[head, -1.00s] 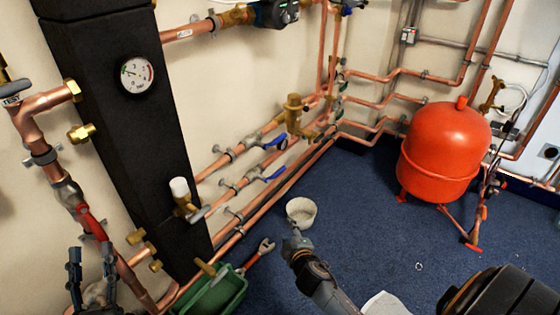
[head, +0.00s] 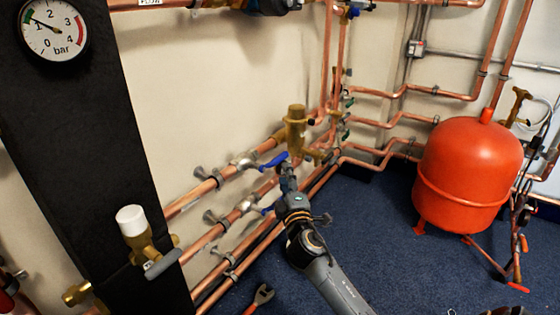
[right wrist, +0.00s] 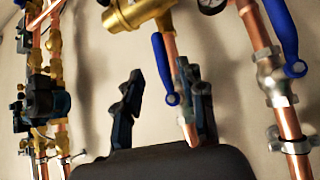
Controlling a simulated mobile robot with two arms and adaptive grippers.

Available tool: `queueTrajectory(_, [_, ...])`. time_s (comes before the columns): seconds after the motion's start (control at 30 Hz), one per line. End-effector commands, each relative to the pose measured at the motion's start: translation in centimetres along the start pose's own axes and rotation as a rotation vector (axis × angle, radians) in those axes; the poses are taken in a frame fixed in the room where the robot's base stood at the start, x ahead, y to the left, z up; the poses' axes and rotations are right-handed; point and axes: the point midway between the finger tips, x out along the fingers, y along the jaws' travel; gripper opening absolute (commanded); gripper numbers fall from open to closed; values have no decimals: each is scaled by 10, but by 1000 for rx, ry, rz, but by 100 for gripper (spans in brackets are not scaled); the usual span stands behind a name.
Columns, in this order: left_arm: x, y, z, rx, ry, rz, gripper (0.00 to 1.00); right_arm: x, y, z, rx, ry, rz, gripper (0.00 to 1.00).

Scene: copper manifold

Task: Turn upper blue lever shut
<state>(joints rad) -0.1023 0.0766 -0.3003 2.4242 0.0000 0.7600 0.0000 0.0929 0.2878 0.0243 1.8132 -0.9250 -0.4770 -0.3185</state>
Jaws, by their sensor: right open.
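The upper blue lever (head: 274,161) sits on a silver valve on the upper copper pipe in the head view. It runs roughly along the pipe. A second blue lever (head: 268,210) is on the pipe below. My right gripper (head: 287,171) is at the free end of the upper lever. In the right wrist view the two dark fingers (right wrist: 165,78) are apart, with a blue lever (right wrist: 162,68), apparently the upper one, between them in the picture. Contact cannot be told. Another blue lever (right wrist: 283,35) is at the right there. My left gripper is out of view.
A brass fitting (head: 296,130) stands just beyond the upper lever. A white-capped valve (head: 132,222) and black column with a gauge (head: 54,28) are at the left. A red tank (head: 467,165) stands at the right. Blue floor between is mostly clear.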

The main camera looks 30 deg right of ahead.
Motion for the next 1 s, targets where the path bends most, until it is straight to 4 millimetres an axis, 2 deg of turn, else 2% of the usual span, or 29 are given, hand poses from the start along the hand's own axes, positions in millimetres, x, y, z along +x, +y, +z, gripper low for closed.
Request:
queueTrajectory(0.03, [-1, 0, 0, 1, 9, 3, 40, 12, -1, 0, -2, 0, 4, 40])
queueTrajectory(0.2, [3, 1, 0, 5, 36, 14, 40, 47, -2, 0, -1, 0, 3, 40])
queueTrajectory(0.4, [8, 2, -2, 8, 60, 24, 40, 75, -2, 0, 0, 0, 1, 40])
queueTrajectory(0.6, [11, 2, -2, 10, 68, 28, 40, 85, -1, 0, 1, 0, 0, 40])
queueTrajectory(0.83, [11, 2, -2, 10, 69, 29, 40, 85, -1, 0, 1, 1, -1, 40])
queueTrajectory(0.87, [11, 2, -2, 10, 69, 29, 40, 85, -1, 0, 1, 1, -1, 36])
queueTrajectory(1.0, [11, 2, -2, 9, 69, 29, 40, 85, -1, 0, 1, 0, -1, 8])
